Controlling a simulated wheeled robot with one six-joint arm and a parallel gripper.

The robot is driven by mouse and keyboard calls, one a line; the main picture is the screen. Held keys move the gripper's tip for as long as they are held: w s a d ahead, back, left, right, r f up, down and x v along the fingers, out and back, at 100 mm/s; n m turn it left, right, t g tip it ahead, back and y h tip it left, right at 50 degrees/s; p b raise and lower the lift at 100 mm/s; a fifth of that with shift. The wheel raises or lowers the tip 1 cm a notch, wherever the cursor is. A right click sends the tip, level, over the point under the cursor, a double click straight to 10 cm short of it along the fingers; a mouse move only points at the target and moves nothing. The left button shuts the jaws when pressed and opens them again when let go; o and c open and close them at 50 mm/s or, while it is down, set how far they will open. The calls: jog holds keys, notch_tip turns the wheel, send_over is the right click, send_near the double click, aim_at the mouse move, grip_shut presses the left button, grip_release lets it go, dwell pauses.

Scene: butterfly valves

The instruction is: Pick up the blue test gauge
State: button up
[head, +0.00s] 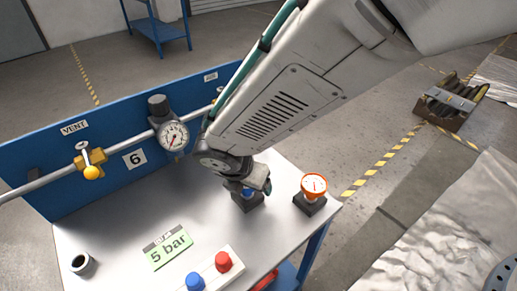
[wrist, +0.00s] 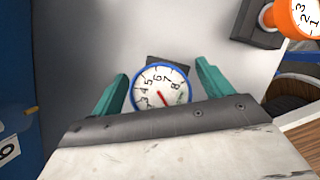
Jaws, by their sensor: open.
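The blue test gauge (wrist: 161,91) has a white dial, a red needle and a blue rim, and it sits on a dark block (wrist: 167,60). In the wrist view it is between the two teal fingers of my gripper (wrist: 160,85), with a gap on each side. The gripper is open, and its body hides the lower part of the view. In the head view my gripper (head: 257,186) is right at the gauge, and only a bit of its blue (head: 247,192) shows beneath.
An orange gauge (head: 314,186) stands on its own block just to the right, near the bench edge. A blue panel with a pipe, a yellow valve (head: 90,163) and a dial gauge (head: 173,137) stands behind. Red (head: 223,261) and blue (head: 195,281) buttons are in front.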

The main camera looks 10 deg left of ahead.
jog(key=shift+f, duration=0.2)
jog(key=c, duration=1)
jog(key=shift+r, duration=0.2)
